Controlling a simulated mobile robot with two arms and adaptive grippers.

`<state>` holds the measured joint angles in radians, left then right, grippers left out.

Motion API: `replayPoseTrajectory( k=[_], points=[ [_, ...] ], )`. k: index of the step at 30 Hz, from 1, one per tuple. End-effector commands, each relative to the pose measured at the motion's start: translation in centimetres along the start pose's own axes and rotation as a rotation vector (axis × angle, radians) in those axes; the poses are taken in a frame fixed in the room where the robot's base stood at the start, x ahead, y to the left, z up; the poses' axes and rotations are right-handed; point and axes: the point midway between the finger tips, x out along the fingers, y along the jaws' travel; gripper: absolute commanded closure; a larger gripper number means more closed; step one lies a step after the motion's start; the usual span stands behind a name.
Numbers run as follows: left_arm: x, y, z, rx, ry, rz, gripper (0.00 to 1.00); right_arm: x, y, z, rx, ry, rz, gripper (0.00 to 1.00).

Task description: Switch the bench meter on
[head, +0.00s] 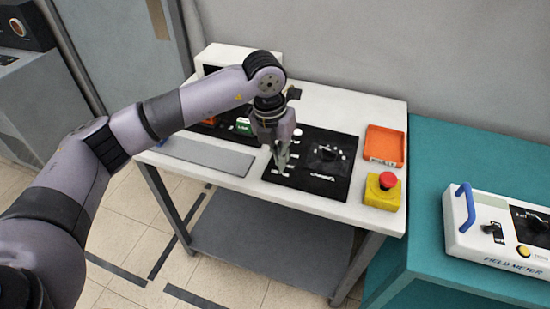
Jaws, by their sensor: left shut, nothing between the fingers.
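My left arm reaches in from the left over the white bench. My left gripper (282,163) is shut and empty, pointing down at the left part of a black panel (335,178) with a dark knob and small white labels. I cannot tell whether the fingertips touch the panel. A white box (224,52) with a dark front stands at the back of the bench, partly hidden by my arm; it may be the bench meter, but no name on it is readable. My right gripper is not in view.
The white bench (379,100) also holds an orange tray (385,146), a yellow box with a red button (386,187), a grey plate (205,155) and a part-hidden dark unit with a green label (243,126). A field meter (470,240) sits on the teal table (430,185) at right.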

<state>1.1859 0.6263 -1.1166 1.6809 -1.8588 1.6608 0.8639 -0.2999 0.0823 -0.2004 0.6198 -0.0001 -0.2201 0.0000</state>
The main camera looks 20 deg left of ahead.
Motion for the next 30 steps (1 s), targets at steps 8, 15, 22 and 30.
replayPoseTrajectory(
  k=[8,15,22,30],
  points=[
    [-1.3,3.4,0.7,-0.047,-0.007,0.13,1.0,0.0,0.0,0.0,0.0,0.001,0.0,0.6],
    [-1.2,3.3,0.6,-0.045,-0.006,0.127,1.0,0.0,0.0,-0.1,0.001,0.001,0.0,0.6],
    [0.7,3.5,0.5,-0.045,-0.001,0.125,1.0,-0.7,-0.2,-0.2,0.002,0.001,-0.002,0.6],
    [6.3,4.1,0.5,-0.045,0.0,0.125,1.0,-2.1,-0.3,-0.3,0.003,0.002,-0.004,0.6]
  ],
)
